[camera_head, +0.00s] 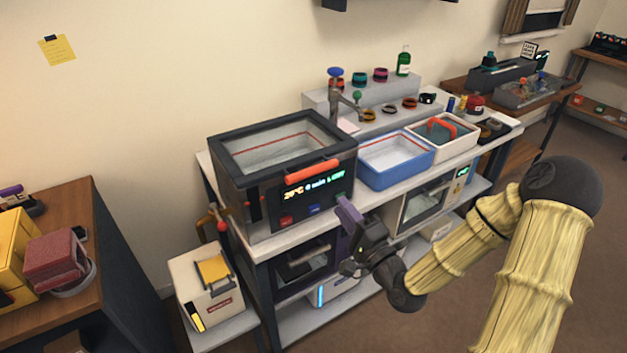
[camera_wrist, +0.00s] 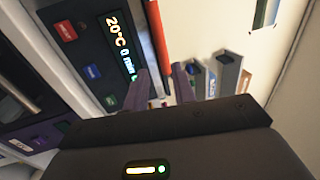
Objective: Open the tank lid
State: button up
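The tank (camera_head: 262,205) is a dark box with a lit display on its front. Its lid (camera_head: 280,150) has a dark frame around a clear pane and looks shut, lying flat on top. An orange-red handle (camera_head: 313,171) runs along the lid's front edge; it also shows in the wrist view (camera_wrist: 158,40). My gripper (camera_head: 344,206) is just in front of and below the tank's right front corner, apart from the handle. In the wrist view my gripper (camera_wrist: 160,87) has its two purple fingers apart with nothing held between them.
A blue tray (camera_head: 395,181) stands right of the tank, with a white tray (camera_head: 471,146) beyond it. A tap (camera_head: 338,100) and a raised step of coloured rings (camera_head: 360,99) are behind. A white box (camera_head: 205,285) stands low at the left. Space above the lid looks clear.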

aim_at(314, 171)
jog(key=b+x, duration=0.1)
jog(key=x, duration=1.2)
jog(key=shift+w+a+r, duration=0.1)
jog(key=shift+w+a, duration=0.1)
grip_shut()
